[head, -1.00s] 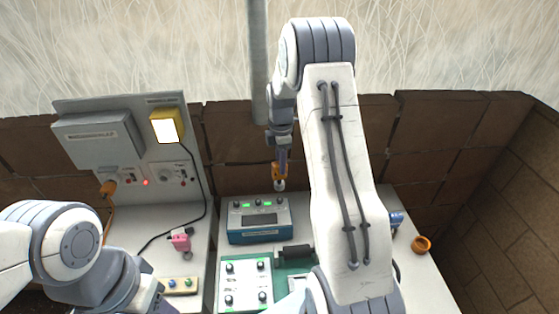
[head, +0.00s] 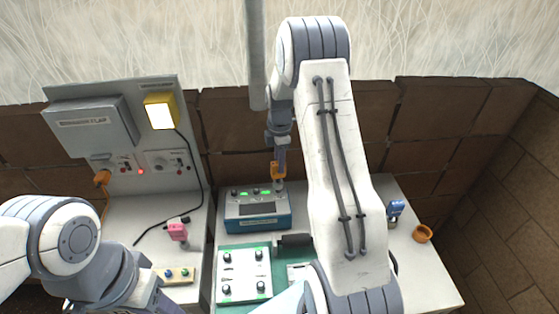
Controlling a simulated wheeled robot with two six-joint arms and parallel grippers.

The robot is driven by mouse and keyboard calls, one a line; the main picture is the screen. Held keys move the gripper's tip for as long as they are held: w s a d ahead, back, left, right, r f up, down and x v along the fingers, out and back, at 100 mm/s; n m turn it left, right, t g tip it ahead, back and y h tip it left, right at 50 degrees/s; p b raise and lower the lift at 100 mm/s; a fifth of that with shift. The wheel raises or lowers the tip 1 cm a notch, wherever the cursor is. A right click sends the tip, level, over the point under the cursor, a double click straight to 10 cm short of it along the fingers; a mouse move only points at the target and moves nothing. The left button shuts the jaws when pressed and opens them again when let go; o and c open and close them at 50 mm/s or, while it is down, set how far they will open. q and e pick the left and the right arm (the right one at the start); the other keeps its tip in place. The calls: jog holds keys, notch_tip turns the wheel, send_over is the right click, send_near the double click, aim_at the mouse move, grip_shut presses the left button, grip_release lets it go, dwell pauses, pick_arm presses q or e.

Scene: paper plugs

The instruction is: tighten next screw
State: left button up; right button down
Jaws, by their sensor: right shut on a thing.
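I cannot tell which heads are screws. My left arm is at the lower left, its gripper out of view.
A grey upright panel (head: 188,120) with a lit yellow lamp (head: 160,111) stands at the left. A pink item (head: 178,232) and a small button box (head: 178,274) are on the left bench. A blue item (head: 396,209) and orange ring (head: 422,234) are at the right.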

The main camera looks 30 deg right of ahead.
jog(key=shift+n, duration=0.8)
jog(key=n, duration=0.4)
jog(key=shift+n+p, duration=0.4)
jog(key=n, duration=0.5)
jog(key=shift+n, duration=0.3)
jog(key=shift+w+p, duration=0.15)
jog(key=shift+p, duration=0.2)
jog(key=shift+f+b, duration=0.75)
jog(key=shift+f, duration=0.35)
